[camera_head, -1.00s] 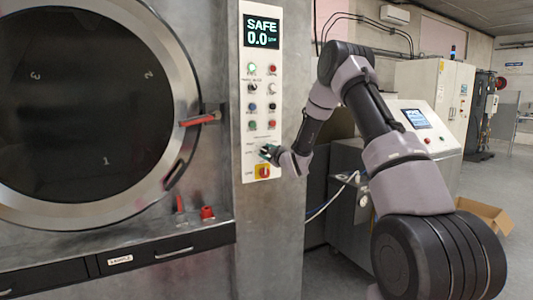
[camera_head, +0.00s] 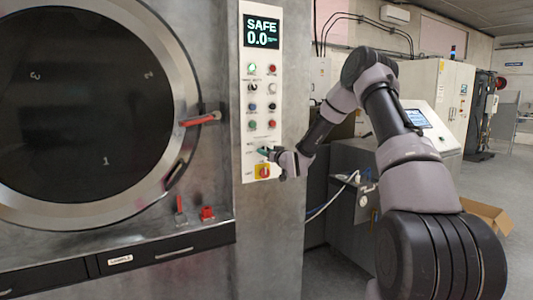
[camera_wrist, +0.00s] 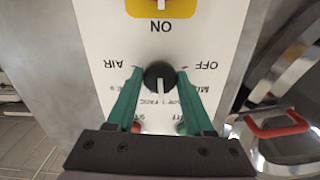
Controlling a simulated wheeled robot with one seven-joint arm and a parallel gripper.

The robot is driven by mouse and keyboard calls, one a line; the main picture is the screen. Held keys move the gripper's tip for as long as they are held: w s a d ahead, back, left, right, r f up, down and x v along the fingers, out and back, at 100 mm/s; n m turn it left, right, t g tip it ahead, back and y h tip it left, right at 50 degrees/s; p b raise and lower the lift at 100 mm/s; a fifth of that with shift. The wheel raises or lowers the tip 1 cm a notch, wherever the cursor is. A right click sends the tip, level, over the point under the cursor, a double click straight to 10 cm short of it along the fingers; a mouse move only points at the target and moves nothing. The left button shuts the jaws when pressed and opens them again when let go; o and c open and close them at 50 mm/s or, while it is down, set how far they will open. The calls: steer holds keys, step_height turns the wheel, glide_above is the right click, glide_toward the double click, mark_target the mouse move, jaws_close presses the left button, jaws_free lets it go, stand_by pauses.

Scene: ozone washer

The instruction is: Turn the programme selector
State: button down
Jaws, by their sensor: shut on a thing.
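The programme selector (camera_wrist: 158,76) is a round black knob with a white pointer line, on the white control panel. In the wrist view, which shows the panel upside down, the line points down the picture. The words AIR and OFF are printed to either side of the knob. My gripper (camera_wrist: 160,73) is shut on the knob, one green finger at each side. In the head view my gripper (camera_head: 264,151) is at the lower panel, above the red and yellow switch, and the knob is hidden there.
The red and yellow switch (camera_head: 263,172) is just below my gripper. Several buttons and knobs sit above it on the panel (camera_head: 261,90), under a display reading SAFE 0.0. The round door's red handle (camera_head: 199,119) juts out to the left.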

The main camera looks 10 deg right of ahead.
steer(key=m, duration=0.4)
steer(key=shift+f+m, duration=0.1)
steer(key=shift+m, duration=0.2)
stand_by(0.3)
steer(key=shift+c, duration=1.5)
jaws_free()
steer(key=shift+s, duration=0.1)
steer(key=v, duration=1)
steer(key=shift+s+d, duration=0.15)
steer(key=shift+s, duration=0.2)
